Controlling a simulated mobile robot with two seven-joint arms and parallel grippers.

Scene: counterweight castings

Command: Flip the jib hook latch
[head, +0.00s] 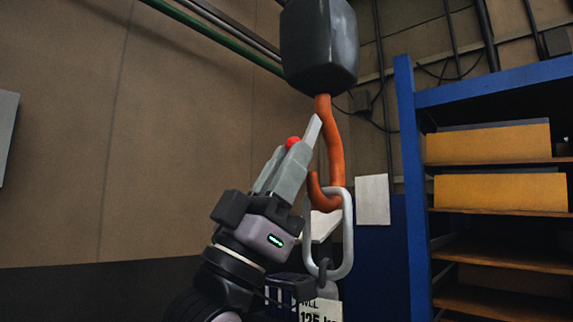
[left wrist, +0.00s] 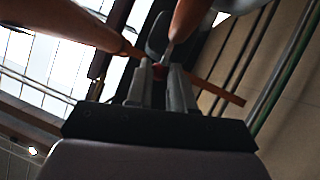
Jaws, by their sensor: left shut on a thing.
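The orange jib hook (head: 334,150) hangs below a dark block (head: 320,45), its open mouth facing left. A narrow light-grey strip that looks like the latch (head: 314,130) stands by the hook's shank, slanting up to the right. My left gripper (head: 292,148) reaches up from below, left of the hook. It is shut on a small red knob (head: 294,142), which seems to belong to the latch. In the left wrist view the red knob (left wrist: 159,71) sits between the fingertips, with the hook (left wrist: 190,20) above. The fingers partly hide the latch and knob. My right gripper is not in view.
A pale oblong link (head: 347,235) hangs in the hook's bowl, with a dark chain link (head: 323,270) below it. A load-limit sign (head: 320,310) is at the bottom. A blue shelf (head: 411,170) with yellow bins (head: 490,145) stands right. The space left of my arm is clear.

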